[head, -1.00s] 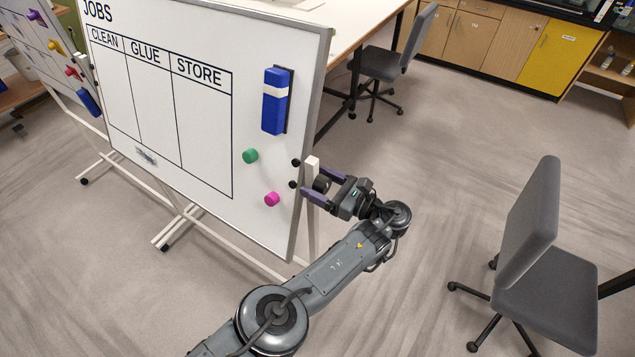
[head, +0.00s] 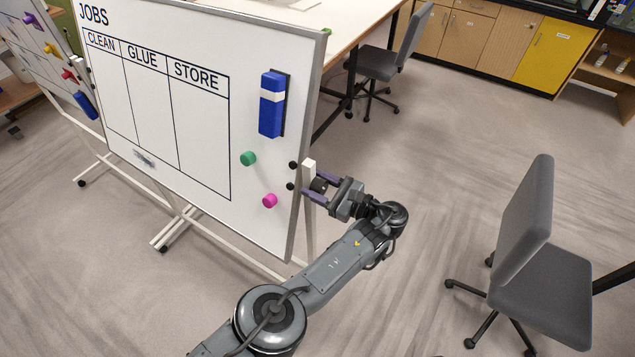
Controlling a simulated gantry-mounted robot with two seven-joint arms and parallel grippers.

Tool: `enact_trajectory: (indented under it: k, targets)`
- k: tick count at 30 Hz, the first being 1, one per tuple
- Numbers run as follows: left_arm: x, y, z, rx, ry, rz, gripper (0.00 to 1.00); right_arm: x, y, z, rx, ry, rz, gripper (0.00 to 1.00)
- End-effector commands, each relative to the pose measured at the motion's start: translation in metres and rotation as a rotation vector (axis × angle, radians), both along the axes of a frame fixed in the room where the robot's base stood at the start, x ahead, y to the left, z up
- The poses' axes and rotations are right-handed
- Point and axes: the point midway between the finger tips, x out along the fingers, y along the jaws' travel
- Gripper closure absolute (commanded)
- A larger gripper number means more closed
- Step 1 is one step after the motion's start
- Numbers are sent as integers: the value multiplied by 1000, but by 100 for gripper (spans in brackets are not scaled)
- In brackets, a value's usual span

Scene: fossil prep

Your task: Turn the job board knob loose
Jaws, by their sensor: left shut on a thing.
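The job board (head: 215,150) is a white board headed JOBS with CLEAN, GLUE and STORE columns, standing on a white frame. A black knob (head: 319,184) sits at the white post (head: 309,174) by the board's right edge. My left gripper (head: 316,187) comes at it from the right, with its purple fingers on either side of the knob, shut on it. The fingers partly hide the knob, and I cannot tell how loose it is. My right gripper is not in view.
The board carries a blue eraser (head: 271,104), a green magnet (head: 248,158), a pink magnet (head: 269,201) and two small black round pieces near its right edge. A grey chair (head: 540,280) stands at right, another (head: 385,62) by the table behind. Floor between is clear.

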Motion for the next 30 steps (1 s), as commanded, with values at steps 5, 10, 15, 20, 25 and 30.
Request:
enact_trajectory:
  k: [5, 10, 15, 20, 25, 30]
  targets:
    - [0, 0, -1, -37, -75, 0, 81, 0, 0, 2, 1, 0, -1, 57]
    - [0, 1, -1, -44, -89, 0, 81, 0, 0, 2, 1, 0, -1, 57]
    - [0, 1, -1, -43, -88, 0, 81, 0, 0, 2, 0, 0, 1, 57]
    - [0, 1, -1, -43, -88, 0, 28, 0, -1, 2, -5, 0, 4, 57]
    - [0, 0, 0, -43, -88, 0, 26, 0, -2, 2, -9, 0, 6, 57]
    - [0, 0, 0, -43, -88, 0, 26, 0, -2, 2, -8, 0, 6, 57]
